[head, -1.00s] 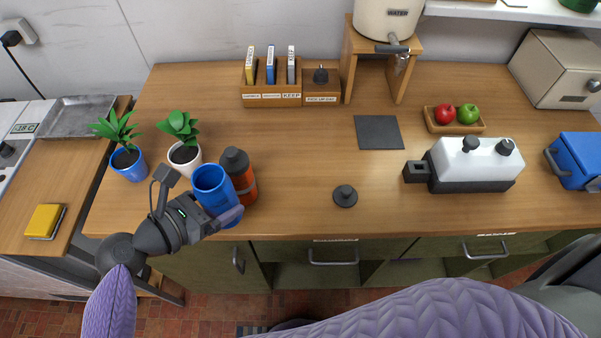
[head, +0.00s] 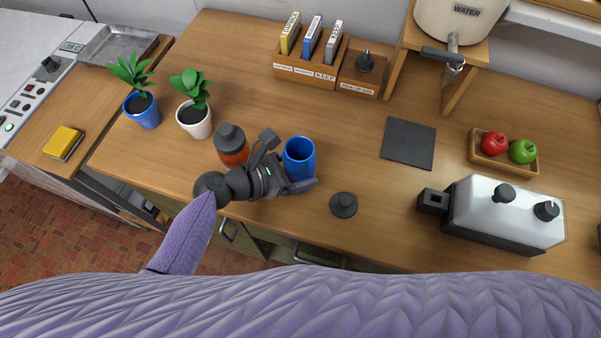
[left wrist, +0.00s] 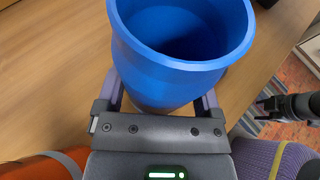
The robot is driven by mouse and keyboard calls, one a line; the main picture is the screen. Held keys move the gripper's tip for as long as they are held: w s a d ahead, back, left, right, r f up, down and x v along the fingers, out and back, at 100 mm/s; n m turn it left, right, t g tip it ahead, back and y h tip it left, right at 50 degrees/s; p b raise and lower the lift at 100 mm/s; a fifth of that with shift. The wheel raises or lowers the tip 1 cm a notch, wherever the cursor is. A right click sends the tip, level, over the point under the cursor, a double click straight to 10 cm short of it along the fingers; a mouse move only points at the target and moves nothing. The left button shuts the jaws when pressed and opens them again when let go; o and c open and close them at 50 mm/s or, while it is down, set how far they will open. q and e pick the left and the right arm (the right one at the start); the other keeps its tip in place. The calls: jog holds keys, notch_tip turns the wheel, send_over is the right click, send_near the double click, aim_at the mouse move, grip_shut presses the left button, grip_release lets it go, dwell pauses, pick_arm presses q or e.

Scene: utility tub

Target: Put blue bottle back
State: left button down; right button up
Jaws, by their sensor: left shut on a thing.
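The blue bottle (head: 299,158) is upright, with its open mouth facing up. My left gripper (head: 290,182) is shut around it near the front edge of the counter. In the left wrist view the blue bottle (left wrist: 180,75) sits between the two fingers, and its inside looks dark. I cannot tell whether its base touches the counter. A dark round lid with a knob (head: 343,204) lies on the counter to the right of the bottle. A dark part at the right edge of the left wrist view may be my right gripper (left wrist: 290,106), with its fingers unclear.
An orange bottle with a dark cap (head: 232,148) stands just left of the blue bottle. Two potted plants are farther left. A dark square mat (head: 408,143) lies bare at back right. A white-topped appliance (head: 505,212) and fruit tray (head: 502,158) stand right.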

pick_arm(q)
jog(key=shift+f, duration=0.95)
jog(key=shift+a+r, duration=0.1)
jog(key=shift+r, duration=0.15)
jog(key=shift+f, duration=0.1)
pick_arm(e)
jog(key=shift+s+f, duration=0.1)
jog(key=shift+f, duration=0.4)
pick_arm(q)
grip_release()
pick_arm(e)
jog(key=shift+r, duration=0.1)
pick_arm(q)
jog(key=p+v, duration=0.2)
jog(key=v, duration=1)
pick_arm(e)
notch_tip(320, 180, up, 2)
jog(key=shift+r, duration=0.1)
